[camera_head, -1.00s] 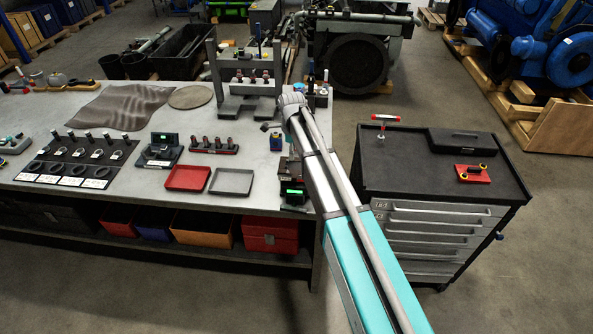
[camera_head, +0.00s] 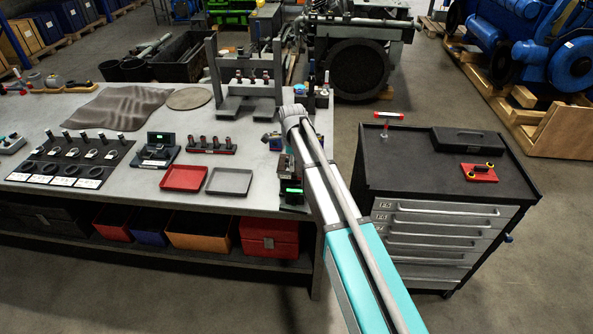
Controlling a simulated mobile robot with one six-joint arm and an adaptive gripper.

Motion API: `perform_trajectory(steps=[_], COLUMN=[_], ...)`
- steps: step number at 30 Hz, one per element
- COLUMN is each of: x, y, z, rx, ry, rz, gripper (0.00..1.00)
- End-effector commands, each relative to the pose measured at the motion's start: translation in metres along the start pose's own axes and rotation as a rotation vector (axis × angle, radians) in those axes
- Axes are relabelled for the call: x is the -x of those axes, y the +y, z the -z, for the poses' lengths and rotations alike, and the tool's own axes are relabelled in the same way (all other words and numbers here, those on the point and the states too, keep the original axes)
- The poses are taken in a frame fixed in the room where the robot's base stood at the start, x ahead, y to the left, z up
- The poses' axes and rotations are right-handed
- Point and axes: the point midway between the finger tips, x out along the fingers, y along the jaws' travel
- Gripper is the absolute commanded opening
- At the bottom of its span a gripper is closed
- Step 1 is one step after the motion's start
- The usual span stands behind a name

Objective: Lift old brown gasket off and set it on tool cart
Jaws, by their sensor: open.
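The tool cart (camera_head: 410,167) stands at the right, with a black top and a stack of grey drawers. A red-handled tool (camera_head: 388,120), a black case (camera_head: 468,141) and a red block with yellow knobs (camera_head: 479,172) rest on its top. I cannot make out the old brown gasket for certain. A dark engine (camera_head: 358,68) with a large round front stands behind the bench and cart. My arm reaches up from the bottom between bench and cart. Its far end is hidden behind its own links, so my gripper does not show.
The grey workbench (camera_head: 138,190) fills the left, holding a wavy brownish sheet (camera_head: 120,106), a round disc (camera_head: 189,98), a red tray (camera_head: 184,178), a grey tray (camera_head: 229,181) and a press frame (camera_head: 246,95). Open floor lies right of the cart.

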Motion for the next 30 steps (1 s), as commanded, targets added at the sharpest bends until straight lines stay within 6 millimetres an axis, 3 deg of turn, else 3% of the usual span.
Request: perform_trajectory(steps=[17, 30], x=[-0.005, -0.035], y=[0.000, -0.004], z=[0.001, 0.007], rx=[0.000, 0.000], ry=[0.000, 0.000], rz=[0.000, 0.000], gripper=[0.66, 0.66])
